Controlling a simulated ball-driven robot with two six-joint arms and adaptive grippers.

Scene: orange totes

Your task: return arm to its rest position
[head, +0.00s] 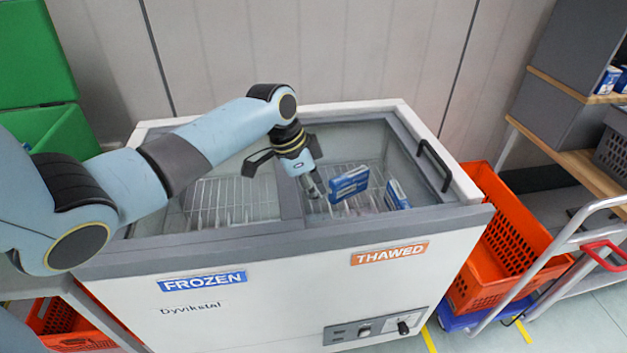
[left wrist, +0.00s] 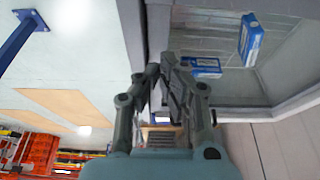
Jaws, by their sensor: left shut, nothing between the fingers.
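My left arm reaches in from the left over a white chest freezer (head: 290,300) with a grey rim. My left gripper (head: 316,187) points down over the right-hand, THAWED side, close beside a blue-and-white box (head: 349,184). Its fingers are shut with nothing between them; they also show in the left wrist view (left wrist: 166,72). A second blue-and-white box (head: 397,194) sits to the right in the same compartment. Both boxes appear in the left wrist view, one near (left wrist: 205,67) and one farther right (left wrist: 250,40). My right gripper is out of view.
The FROZEN side holds a wire rack (head: 225,203). Green bins (head: 35,60) stand at left, a panelled wall behind.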

